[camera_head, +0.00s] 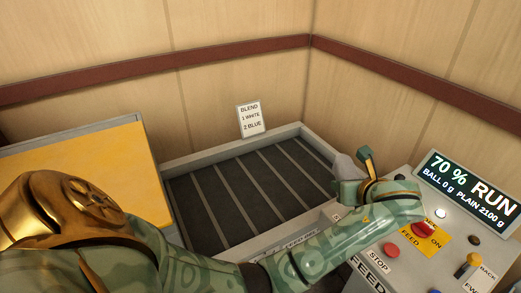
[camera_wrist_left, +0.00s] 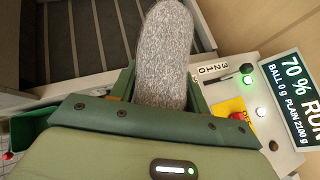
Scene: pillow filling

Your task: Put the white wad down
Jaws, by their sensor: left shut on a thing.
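My left gripper (camera_head: 357,176) reaches in from the left across the front edge of the dark slatted bed (camera_head: 205,208). It is shut on a pale grey, speckled, fuzzy wad (camera_head: 346,168), held at the bed's right front corner, beside the control panel. In the left wrist view the wad (camera_wrist_left: 165,55) is long and rounded, and sticks out beyond the green fingers of the gripper (camera_wrist_left: 162,88). The bed shows there at the top left (camera_wrist_left: 85,30). I cannot tell how high the wad is above the bed. My right gripper is not in view.
A card (camera_head: 250,119) reading "BLEND 1 WHITE 2 BLUE" stands at the bed's back rim. The control panel (camera_head: 405,262) with buttons, a lever and a display (camera_head: 468,195) reading "70 % RUN" is on the right. A yellow-topped table (camera_head: 85,165) is on the left. The visible bed is bare.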

